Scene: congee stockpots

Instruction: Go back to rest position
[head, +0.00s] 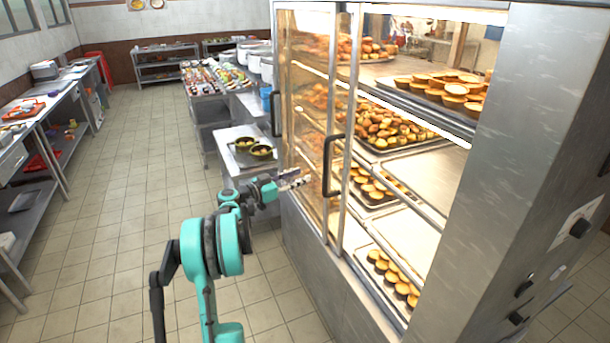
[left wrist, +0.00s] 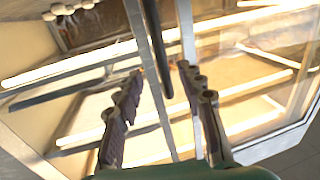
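My left gripper (head: 297,181) is in front of the glass doors of the display cabinet, beside the near door handle (head: 333,165). In the left wrist view its two fingers (left wrist: 160,72) stand apart with a clear gap. The dark handle bar (left wrist: 156,45) shows in line with this gap, and the fingers are not closed on it. I cannot tell how far the bar lies beyond the fingertips. My left arm is stretched forward from the bottom of the head view. My right gripper is out of view.
The heated cabinet (head: 530,150) holds trays of pastries (head: 392,128) and fills the right side. A second door handle (head: 275,114) is farther left. A steel table (head: 226,135) with dark bowls (head: 261,152) stands beyond my gripper. Tiled floor (head: 120,190) is clear on the left.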

